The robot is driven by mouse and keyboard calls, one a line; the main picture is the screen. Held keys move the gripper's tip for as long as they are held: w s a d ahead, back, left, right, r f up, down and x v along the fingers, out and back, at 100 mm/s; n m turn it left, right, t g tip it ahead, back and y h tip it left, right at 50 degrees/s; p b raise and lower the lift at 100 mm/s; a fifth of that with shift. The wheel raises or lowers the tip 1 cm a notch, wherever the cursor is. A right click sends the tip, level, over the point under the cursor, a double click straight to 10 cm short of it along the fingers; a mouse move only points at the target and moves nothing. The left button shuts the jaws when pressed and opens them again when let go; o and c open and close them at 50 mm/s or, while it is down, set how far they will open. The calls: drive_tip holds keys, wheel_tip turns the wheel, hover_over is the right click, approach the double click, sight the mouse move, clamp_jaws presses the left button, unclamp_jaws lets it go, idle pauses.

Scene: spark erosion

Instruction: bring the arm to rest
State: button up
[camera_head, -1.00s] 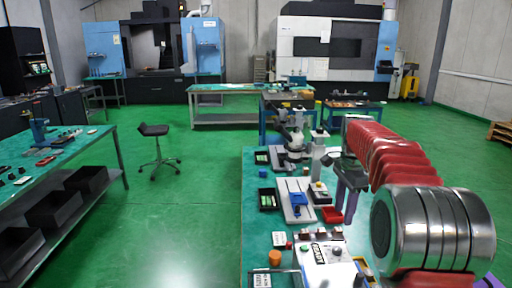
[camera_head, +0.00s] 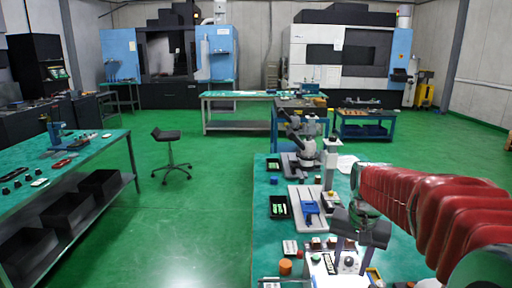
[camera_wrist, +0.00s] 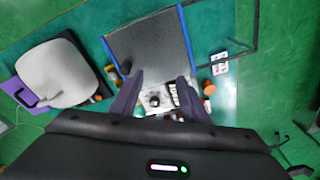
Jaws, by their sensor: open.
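My gripper (camera_head: 348,256) hangs at the end of my red-sleeved arm over the near part of the green workbench (camera_head: 264,232). In the wrist view its two dark fingers are spread apart with a gap between them (camera_wrist: 158,88). Nothing is held between them. Behind the gap lies a white control box (camera_head: 322,276) with a dark round knob, which also shows in the wrist view (camera_wrist: 153,106). The fingers appear above the box; whether they touch it cannot be told.
On the bench stand a microscope (camera_head: 306,152), a blue fixture on a pale plate (camera_head: 309,208), a black tray (camera_head: 278,208) and an orange cylinder (camera_head: 285,267). A dark grey plate (camera_wrist: 150,48) shows in the wrist view. A stool (camera_head: 170,137) stands on open floor left.

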drive_tip(key=s+a+r+n+t, duration=0.1)
drive_tip(key=s+a, duration=0.3)
drive_tip(key=s, duration=0.6)
drive_tip(key=s+a+r+n+t, duration=0.1)
drive_tip(key=s+a+n+t, duration=0.2)
drive_tip(key=s, duration=0.7)
drive_tip(key=shift+s+a+r+n, duration=0.25)
drive_tip(key=shift+s+a+n, duration=0.1)
drive_tip(key=shift+a+n, duration=0.35)
drive_tip(key=shift+d, duration=0.15)
